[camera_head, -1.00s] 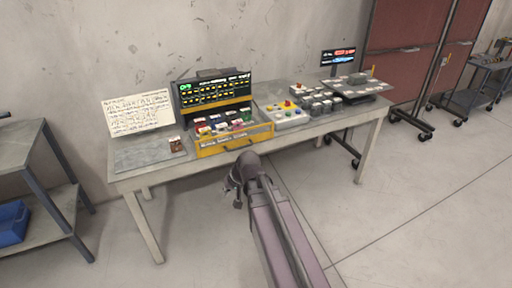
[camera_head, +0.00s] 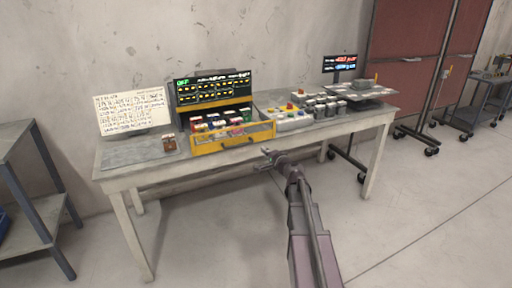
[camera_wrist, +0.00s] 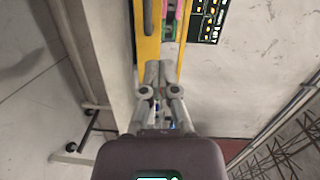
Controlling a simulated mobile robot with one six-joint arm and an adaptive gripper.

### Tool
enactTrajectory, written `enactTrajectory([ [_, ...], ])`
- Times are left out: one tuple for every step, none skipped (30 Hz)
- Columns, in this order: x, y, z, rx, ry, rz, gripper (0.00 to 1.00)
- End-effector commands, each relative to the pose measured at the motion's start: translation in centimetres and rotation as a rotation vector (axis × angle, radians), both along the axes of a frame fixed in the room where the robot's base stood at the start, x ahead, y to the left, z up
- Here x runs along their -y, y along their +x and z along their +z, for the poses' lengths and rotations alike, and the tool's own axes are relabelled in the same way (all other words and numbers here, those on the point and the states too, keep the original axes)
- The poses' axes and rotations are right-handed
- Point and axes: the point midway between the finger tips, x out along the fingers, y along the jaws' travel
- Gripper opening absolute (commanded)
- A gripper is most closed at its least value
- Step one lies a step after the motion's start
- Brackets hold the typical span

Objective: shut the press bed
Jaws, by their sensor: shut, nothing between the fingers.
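The press bed is a yellow drawer-like tray (camera_head: 233,138) that stands out from the front of a dark press (camera_head: 212,90) with a lit display. It is open, and several coloured blocks sit inside it. My gripper (camera_head: 268,157) is shut and empty, just in front of and below the bed's front right corner. In the wrist view, the gripper (camera_wrist: 158,72) points at the yellow bed (camera_wrist: 147,35), with its fingertips overlapping the bed's edge. I cannot tell if they touch it.
A control box (camera_head: 290,118) with buttons and several grey blocks stand right of the bed. A small screen (camera_head: 340,63) is behind them. A written board (camera_head: 132,110) and a flat grey plate (camera_head: 140,149) are at left. The floor before the table (camera_head: 110,179) is clear.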

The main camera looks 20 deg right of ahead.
Motion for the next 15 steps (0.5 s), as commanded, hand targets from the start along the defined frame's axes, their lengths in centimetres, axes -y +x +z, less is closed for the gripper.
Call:
enactTrajectory([
  [1.3,0.3,-0.8,0.013,0.026,-0.030,0.00],
  [1.9,0.3,-0.9,0.021,0.042,-0.046,0.00],
  [2.6,0.3,-0.9,0.029,0.058,-0.065,0.00],
  [3.0,0.4,-0.9,0.034,0.068,-0.076,0.00],
  [3.3,0.4,-1.0,0.038,0.077,-0.084,0.00],
  [3.7,0.4,-0.9,0.043,0.087,-0.094,0.00],
  [3.9,0.4,-0.9,0.045,0.092,-0.100,0.00],
  [4.0,0.4,-0.9,0.047,0.095,-0.103,0.00],
  [4.1,0.4,-0.9,0.048,0.098,-0.106,0.00],
  [4.1,0.4,-0.9,0.049,0.099,-0.108,0.00],
  [4.2,0.3,-0.8,0.048,0.100,-0.108,0.00],
  [4.1,0.3,-0.8,0.048,0.100,-0.108,0.00],
  [4.1,0.3,-0.8,0.049,0.099,-0.108,0.00],
  [4.1,0.3,-0.8,0.048,0.099,-0.107,0.00],
  [4.1,0.3,-0.8,0.048,0.099,-0.107,0.00],
])
